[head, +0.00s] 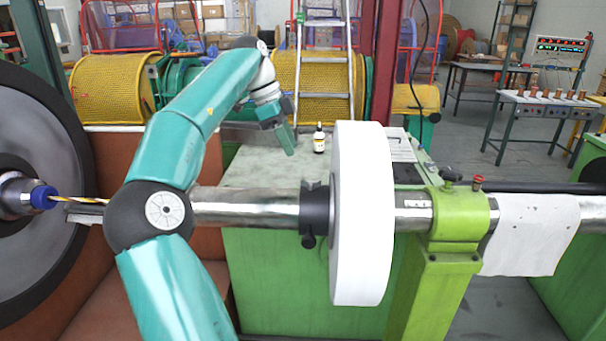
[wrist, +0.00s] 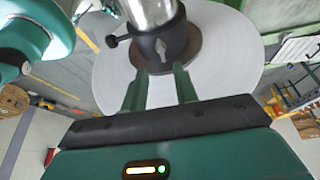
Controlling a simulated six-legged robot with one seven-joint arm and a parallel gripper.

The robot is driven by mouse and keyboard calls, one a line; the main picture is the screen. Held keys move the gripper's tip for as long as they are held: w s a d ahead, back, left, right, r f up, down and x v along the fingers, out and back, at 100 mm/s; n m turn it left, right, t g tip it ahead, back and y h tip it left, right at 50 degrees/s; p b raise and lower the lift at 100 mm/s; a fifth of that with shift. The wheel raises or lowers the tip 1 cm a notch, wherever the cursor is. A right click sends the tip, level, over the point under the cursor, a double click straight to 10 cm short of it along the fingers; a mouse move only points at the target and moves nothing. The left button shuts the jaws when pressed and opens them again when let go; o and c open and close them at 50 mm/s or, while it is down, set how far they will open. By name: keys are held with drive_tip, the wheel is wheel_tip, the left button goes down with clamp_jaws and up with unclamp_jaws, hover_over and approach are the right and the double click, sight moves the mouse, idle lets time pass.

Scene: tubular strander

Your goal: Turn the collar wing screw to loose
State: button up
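The black collar (head: 314,212) sits around the steel shaft, against the hub of a large white disc (head: 365,215). In the wrist view the collar (wrist: 175,38) has a small grey wing-shaped piece (wrist: 160,48) on the side facing the camera, apparently the wing screw. A dark knob (wrist: 113,41) sticks out of the collar's left side; in the head view a dark knob (head: 308,242) hangs below it. My gripper (wrist: 158,80) is open and empty, its green fingers spread apart short of the collar. In the head view my gripper (head: 287,140) is above and behind the shaft.
A lime-green stand (head: 455,225) supports the shaft right of the disc. A large dark wheel (head: 40,130) is at left. There is open space above the collar.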

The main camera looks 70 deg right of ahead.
sight(311, 182)
drive_tip(key=x, duration=0.9)
drive_tip(key=shift+f, duration=0.15)
clamp_jaws()
